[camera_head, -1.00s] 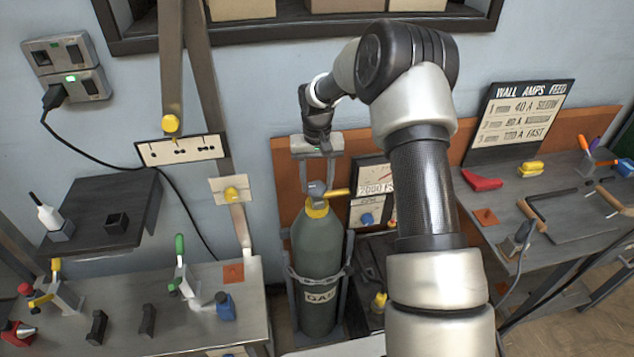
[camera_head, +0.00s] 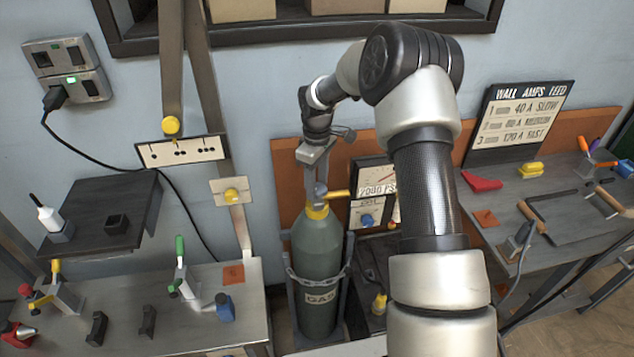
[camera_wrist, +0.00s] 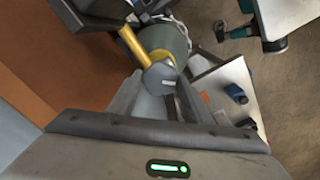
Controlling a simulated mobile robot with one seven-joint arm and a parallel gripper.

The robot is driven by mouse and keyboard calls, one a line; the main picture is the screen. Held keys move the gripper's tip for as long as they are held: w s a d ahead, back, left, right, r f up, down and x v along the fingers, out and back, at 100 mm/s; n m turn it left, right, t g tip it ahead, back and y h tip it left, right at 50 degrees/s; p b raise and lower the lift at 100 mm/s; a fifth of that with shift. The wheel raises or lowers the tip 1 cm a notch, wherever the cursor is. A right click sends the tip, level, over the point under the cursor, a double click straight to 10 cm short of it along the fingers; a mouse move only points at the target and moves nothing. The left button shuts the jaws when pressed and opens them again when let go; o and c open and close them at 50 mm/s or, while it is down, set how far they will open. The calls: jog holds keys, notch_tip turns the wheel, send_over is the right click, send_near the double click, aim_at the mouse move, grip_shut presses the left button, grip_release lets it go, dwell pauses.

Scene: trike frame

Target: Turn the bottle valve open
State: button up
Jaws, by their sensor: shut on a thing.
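The green gas bottle (camera_head: 317,258) stands upright in its rack, with a yellow collar at its neck. A grey valve knob (camera_head: 320,191) sits on top, with a yellow outlet (camera_head: 339,194) pointing right. My gripper (camera_head: 315,186) reaches down from above and is shut on the valve knob. In the wrist view the grey knob (camera_wrist: 159,77) sits between the fingers, with the yellow outlet (camera_wrist: 134,46) running to the upper left and the green bottle (camera_wrist: 166,38) behind it. The fingertips are partly hidden by the knob.
A chain (camera_head: 318,280) holds the bottle. A gauge panel (camera_head: 374,190) stands just right of the valve. A left bench (camera_head: 190,330) carries clamps and small tools. A right bench (camera_head: 520,225) carries hand tools. An orange board (camera_head: 290,175) is behind the bottle.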

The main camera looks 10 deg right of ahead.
aim_at(317, 188)
jog(key=n, duration=0.4)
jog(key=shift+n, duration=0.3)
jog(key=shift+n+p, duration=0.5)
jog(key=shift+n, duration=1.4)
jog(key=o, duration=1)
jog(key=shift+o, duration=0.2)
notch_tip(317, 188, up, 17)
jog(key=shift+r, duration=0.2)
